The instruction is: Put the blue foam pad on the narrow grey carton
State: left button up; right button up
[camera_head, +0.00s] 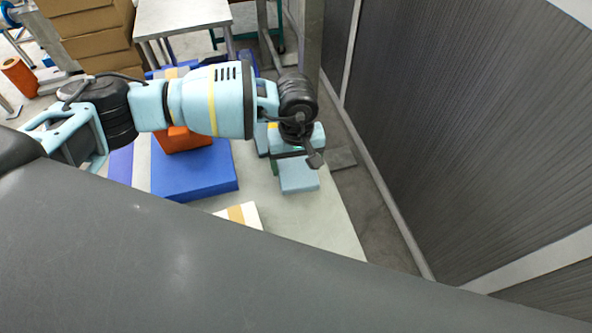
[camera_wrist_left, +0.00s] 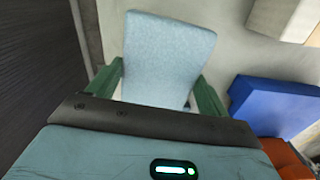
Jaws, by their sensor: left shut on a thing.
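The blue foam pad (camera_head: 299,176) is a pale blue, speckled slab, seen over the right part of the table in the head view. My left gripper (camera_head: 295,160) is shut on it. In the left wrist view the pad (camera_wrist_left: 168,55) sits between the two green fingers and reaches out beyond them; its near end is hidden by the gripper body. A pale carton with a tan tape strip (camera_head: 250,215) lies nearer to me, partly hidden by my own dark body; I cannot tell whether it is the narrow grey carton. My right gripper is not in view.
A blue box (camera_head: 195,176) and an orange item (camera_head: 183,140) stand left of the pad. The pale table (camera_head: 335,222) is bare right of the pale carton. A grey ribbed wall (camera_head: 470,130) rises beyond the right edge. Brown cartons (camera_head: 100,45) are stacked at back left.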

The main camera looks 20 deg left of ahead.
aim_at(296, 166)
pick_arm(q)
notch_tip(296, 166, up, 6)
jog(key=shift+f, duration=0.1)
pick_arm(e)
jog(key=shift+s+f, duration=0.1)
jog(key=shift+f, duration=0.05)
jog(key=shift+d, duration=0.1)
